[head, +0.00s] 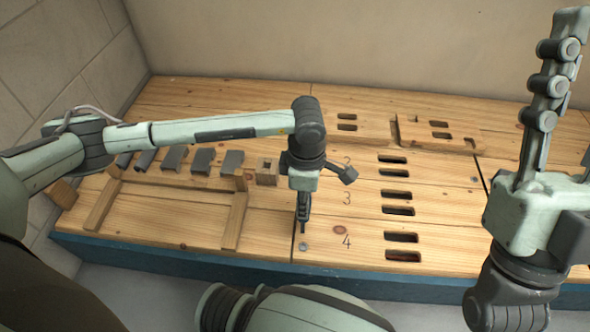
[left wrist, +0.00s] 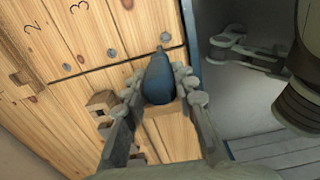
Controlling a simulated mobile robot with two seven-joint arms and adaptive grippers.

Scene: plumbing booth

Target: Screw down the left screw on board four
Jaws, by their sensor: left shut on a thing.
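Board four (head: 370,235) is the wooden plank marked 4 at the front, with two dark slots at its right. A round grey screw head (head: 303,246) sits at its left end; a screw (left wrist: 165,38) also shows by the tool's tip in the left wrist view. My left gripper (head: 303,226) points down just above that screw. It is shut on a dark blue screwdriver handle (left wrist: 158,78). Whether the tip touches the screw, I cannot tell. My right gripper (head: 570,18) points up at the far right, away from the boards; its finger gap does not show clearly.
A wooden rack (head: 232,222) with several dark grey pieces stands left of the left gripper. A small wooden block with a hole (head: 266,170) is beside it. Slotted boards lie behind, and a raised slotted board (head: 438,134) is at the back. The blue front edge (head: 200,265) is close.

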